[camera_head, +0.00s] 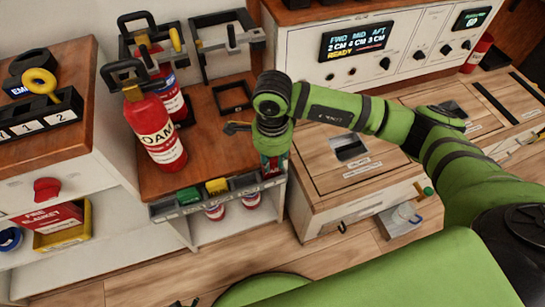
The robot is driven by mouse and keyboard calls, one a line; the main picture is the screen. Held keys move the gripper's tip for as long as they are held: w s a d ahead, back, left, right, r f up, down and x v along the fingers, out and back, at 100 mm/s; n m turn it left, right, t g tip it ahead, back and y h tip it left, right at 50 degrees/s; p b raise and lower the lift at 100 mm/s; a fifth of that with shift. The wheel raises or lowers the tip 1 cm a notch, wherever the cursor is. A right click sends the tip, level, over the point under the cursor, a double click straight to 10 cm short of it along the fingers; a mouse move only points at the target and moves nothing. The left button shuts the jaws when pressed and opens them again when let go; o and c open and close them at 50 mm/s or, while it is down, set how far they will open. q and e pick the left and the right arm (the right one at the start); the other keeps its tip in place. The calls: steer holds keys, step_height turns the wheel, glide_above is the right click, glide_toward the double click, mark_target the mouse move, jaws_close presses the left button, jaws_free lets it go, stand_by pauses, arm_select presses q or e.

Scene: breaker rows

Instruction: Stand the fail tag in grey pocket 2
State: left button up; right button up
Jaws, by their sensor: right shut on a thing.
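A row of grey pockets (164,208) runs along the front edge of the brown shelf; I cannot read its numbers. A green tag (188,196) and a yellow tag (217,186) stand in the left and middle parts of the row. My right gripper (270,167) points down at the right end of the row, shut on a small red piece (270,164), which looks like the fail tag. The gripper hides much of it, and I cannot tell whether it is inside a pocket. Small dark tips at the bottom edge may be my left gripper (183,303).
A red extinguisher (155,130) stands on the shelf left of my gripper, with another behind it. A black square frame (232,96) lies behind the gripper. A wooden-topped cabinet (335,190) is close on the right. Red-and-white cans (215,211) sit below the pockets.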

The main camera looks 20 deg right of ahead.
steer(key=shift+f+b, duration=0.95)
steer(key=shift+f, duration=0.05)
steer(key=o, duration=1)
steer(key=shift+r, duration=0.1)
steer(key=shift+r, duration=3.95)
